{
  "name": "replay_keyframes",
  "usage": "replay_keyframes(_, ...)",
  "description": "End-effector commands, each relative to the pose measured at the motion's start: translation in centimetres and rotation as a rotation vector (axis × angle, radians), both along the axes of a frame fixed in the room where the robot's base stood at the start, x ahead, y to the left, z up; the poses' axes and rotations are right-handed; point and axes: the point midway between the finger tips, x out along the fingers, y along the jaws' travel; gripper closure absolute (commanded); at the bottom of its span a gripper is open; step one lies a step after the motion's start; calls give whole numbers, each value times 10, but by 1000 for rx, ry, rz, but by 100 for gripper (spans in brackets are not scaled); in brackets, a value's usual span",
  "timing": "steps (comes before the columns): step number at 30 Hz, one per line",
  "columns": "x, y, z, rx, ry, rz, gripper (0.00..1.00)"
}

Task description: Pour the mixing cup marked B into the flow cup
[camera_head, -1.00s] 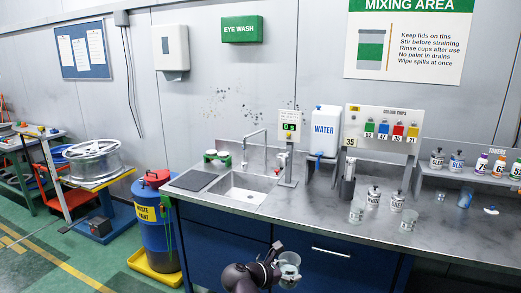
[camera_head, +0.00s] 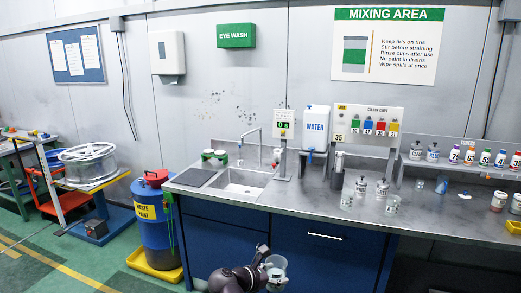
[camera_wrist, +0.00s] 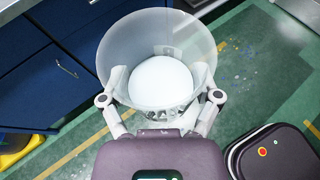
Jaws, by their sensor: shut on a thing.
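My gripper (camera_wrist: 160,100) is shut on a translucent mixing cup (camera_wrist: 116,55) holding white liquid (camera_wrist: 160,80). In the head view my gripper (camera_head: 266,275) and the cup (camera_head: 277,263) are low in front of the blue cabinets, below the bench top. A small white and red piece (camera_head: 277,155) under the timer display (camera_head: 284,124), right of the sink, may be the flow cup. It is too small to be sure. My gripper is well apart from it.
The steel bench (camera_head: 300,198) has a sink (camera_head: 242,182) at left. Clear cups (camera_head: 392,204) and bottles (camera_head: 361,187) stand at its middle. A shelf (camera_head: 460,166) with several bottles is at right. The blue waste drum (camera_head: 155,228) stands left of the cabinets.

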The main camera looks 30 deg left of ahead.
Motion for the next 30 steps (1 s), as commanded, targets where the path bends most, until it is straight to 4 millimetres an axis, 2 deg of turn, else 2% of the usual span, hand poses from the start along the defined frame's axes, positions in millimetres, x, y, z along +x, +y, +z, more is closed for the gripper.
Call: replay_keyframes(30, -19, 24, 0, 0, 0, 41, 74)
